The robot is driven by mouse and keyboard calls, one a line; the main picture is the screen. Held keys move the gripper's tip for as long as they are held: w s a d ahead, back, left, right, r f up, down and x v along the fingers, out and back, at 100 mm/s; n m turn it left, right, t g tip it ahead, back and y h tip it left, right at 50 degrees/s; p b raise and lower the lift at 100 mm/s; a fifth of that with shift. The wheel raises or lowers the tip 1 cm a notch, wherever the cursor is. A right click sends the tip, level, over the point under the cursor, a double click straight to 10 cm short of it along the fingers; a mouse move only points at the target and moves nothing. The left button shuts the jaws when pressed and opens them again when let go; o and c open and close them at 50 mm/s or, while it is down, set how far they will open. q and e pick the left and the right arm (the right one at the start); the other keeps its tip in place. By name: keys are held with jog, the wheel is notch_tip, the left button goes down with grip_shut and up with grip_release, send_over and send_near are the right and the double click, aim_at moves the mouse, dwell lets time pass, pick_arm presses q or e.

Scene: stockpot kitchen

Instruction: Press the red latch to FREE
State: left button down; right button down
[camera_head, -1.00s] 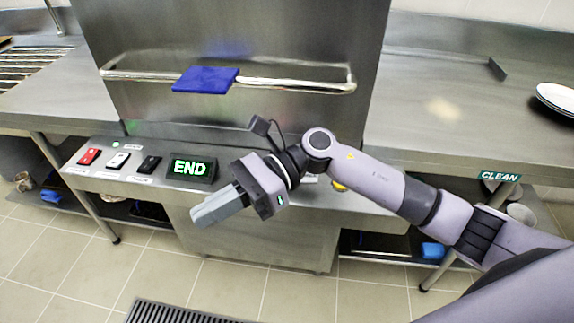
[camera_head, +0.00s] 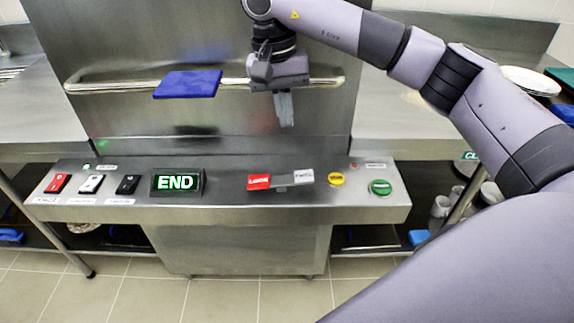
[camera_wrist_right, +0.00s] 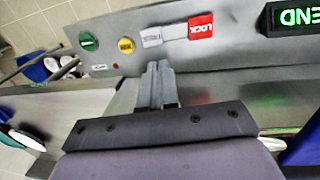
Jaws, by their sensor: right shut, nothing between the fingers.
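The red latch (camera_head: 259,182) sits on the steel control panel (camera_head: 225,214), to the right of the lit END display (camera_head: 177,182). It also shows in the right wrist view (camera_wrist_right: 200,27) with the word LOCK on its red side. A pale grey labelled part (camera_head: 303,177) lies beside it; its small text is hard to read. My right gripper (camera_head: 286,122) is shut and empty, pointing down above the panel and behind the latch, apart from it. Its fingers (camera_wrist_right: 158,68) show shut in the wrist view, below the latch's pale side. My left gripper is not in view.
A yellow button (camera_head: 337,179) and a green button (camera_head: 381,188) are to the right of the latch. Red (camera_head: 58,183), white (camera_head: 91,184) and black (camera_head: 128,184) switches are at left. A bar handle (camera_head: 120,86) with a blue pad (camera_head: 188,84) crosses the steel door behind.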

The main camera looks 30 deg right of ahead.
jog(key=shift+w+d+r, duration=0.1)
jog(key=shift+d+r, duration=0.25)
jog(key=shift+d, duration=0.05)
jog(key=shift+f, duration=0.15)
send_near(300, 175)
jog(key=f, duration=0.6)
jog(key=shift+s+d+f+b, duration=0.3)
jog(key=shift+d+f+b, duration=0.05)
jog(key=shift+f+b, duration=0.05)
